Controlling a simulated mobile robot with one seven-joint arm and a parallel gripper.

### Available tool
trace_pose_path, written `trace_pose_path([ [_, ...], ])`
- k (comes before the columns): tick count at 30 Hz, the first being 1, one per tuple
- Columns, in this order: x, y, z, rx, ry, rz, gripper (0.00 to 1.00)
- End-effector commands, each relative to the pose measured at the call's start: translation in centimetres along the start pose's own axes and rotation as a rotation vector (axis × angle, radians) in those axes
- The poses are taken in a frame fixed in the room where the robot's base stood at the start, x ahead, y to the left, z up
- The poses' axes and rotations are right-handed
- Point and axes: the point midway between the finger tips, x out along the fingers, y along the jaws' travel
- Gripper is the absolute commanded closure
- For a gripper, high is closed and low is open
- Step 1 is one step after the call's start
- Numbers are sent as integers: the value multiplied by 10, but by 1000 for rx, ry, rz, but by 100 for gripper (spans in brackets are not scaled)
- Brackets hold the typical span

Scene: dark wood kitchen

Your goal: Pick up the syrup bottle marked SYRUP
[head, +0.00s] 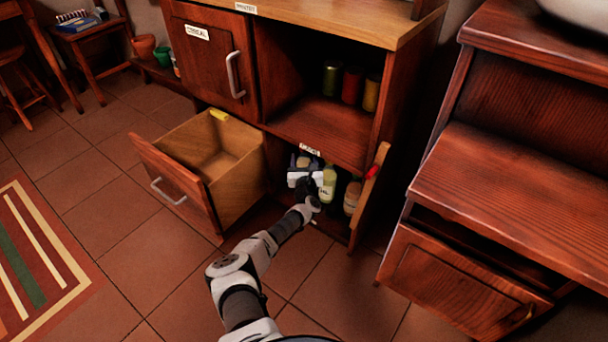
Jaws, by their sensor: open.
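Two bottles stand in the open lower compartment of the cabinet in the head view. One is pale yellow-green (328,180) with a light label. The other is brownish (352,197) with a pale band, to its right. Neither label can be read clearly, so I cannot confirm which is marked SYRUP; the brownish one looks more like syrup. My arm reaches into the front of this compartment. My dark gripper (307,189) is small and partly lost against the shadow, just left of the yellow-green bottle. It is open, and I see nothing held.
An open drawer (184,201) juts out on the left. An open door (369,190) bounds the compartment on the right. Several cans (351,86) stand on the shelf above. The tiled floor in front is clear.

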Motion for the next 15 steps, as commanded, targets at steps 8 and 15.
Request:
trace_pose_path([
  [8,20,-1,-1,0,-1,-1,44],
  [15,53,-3,-1,1,-3,-1,44],
])
